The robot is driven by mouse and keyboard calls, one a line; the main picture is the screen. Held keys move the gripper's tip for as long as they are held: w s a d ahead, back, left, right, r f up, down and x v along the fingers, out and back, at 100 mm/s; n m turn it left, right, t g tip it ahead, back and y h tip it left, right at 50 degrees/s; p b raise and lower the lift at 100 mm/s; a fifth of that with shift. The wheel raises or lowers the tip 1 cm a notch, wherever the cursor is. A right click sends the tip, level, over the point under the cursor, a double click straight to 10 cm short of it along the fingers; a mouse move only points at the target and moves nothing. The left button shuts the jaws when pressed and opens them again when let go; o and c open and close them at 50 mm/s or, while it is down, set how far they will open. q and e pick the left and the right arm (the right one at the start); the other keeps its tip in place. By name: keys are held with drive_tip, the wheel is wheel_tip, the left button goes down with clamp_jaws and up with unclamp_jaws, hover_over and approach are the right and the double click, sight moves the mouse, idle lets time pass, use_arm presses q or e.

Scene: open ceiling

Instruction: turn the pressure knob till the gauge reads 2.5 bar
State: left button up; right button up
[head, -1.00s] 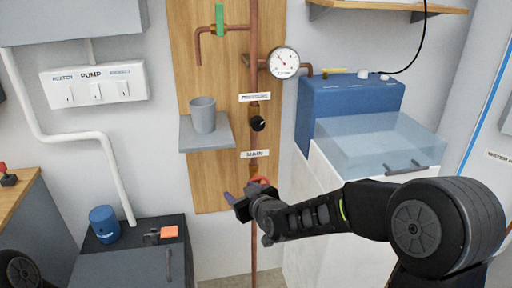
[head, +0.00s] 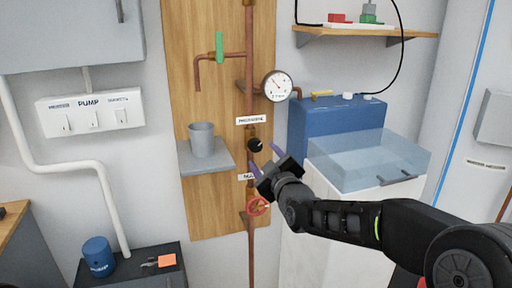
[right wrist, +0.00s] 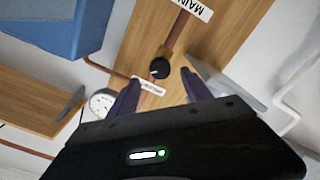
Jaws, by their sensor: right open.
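The black pressure knob (head: 254,145) sits on the copper pipe of the wooden board, under a white label (head: 251,120). It also shows in the right wrist view (right wrist: 159,68), with a pale mark on its face. The round white gauge (head: 277,86) is above and right of it. Its needle points up and left, but the numbers are too small to read. My right gripper (head: 264,158) is open and empty, just below and right of the knob. In the right wrist view its purple fingers (right wrist: 161,84) point to either side of the knob, apart from it. My left gripper is not in view.
A red valve wheel (head: 257,206) is on the pipe below my right gripper. A grey shelf (head: 195,170) with a grey cup (head: 201,139) is left of the knob. A blue box (head: 335,125) and a clear bin (head: 370,158) stand to the right.

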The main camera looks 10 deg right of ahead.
sight(257, 148)
drive_tip(key=w, duration=0.7)
drive_tip(key=shift+w+a, duration=0.25)
drive_tip(key=shift+w, duration=0.1)
drive_tip(key=shift+c, duration=0.4)
